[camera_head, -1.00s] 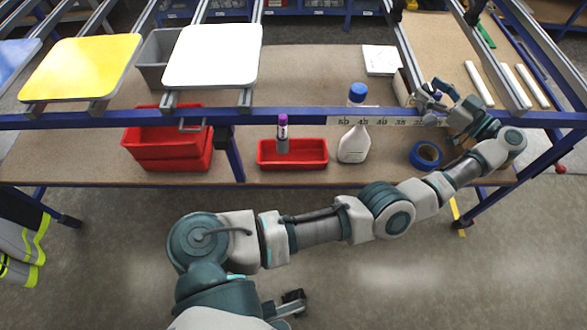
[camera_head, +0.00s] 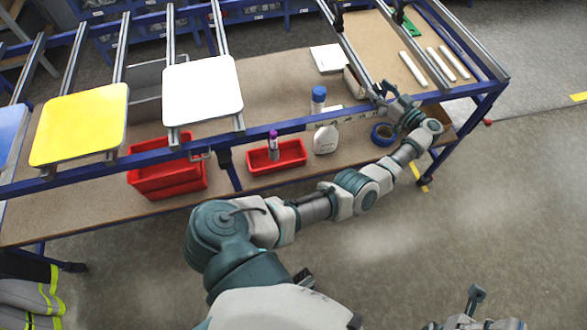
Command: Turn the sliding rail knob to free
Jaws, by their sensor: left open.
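My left gripper (camera_head: 386,92) is at the front blue beam of the rack, by the lower end of a metal sliding rail (camera_head: 350,58). Its jaws are open. The knob at this rail end is too small and too covered by the fingers to make out, so I cannot tell its setting or whether the gripper touches it. A dark fitting (camera_head: 338,22) sits higher up on the same rail. Part of what looks like my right gripper (camera_head: 475,298) shows at the bottom right, cut off by the edge.
A white sign (camera_head: 203,90) and a yellow sign (camera_head: 80,125) rest on rails to the left.

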